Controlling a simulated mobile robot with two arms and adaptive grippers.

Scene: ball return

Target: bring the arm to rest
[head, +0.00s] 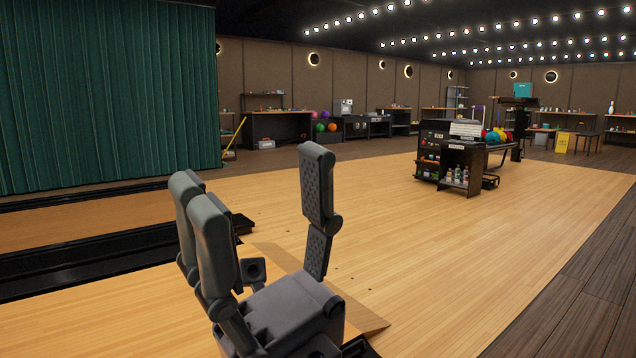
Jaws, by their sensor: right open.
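My right gripper (262,205) stands large in the foreground of the head view, left of centre, with its fingers pointing up. Its fingers are spread wide and nothing is between them. It is apart from everything else in view. My left gripper does not show. Most of my right arm below the gripper is outside the picture.
A dark ball return (460,158) with coloured balls (495,136) and bottles stands at the right. A green curtain (105,95) hangs at the left. A yellow sign (562,142) and work tables (278,126) stand far back. The wooden floor (400,225) between is clear.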

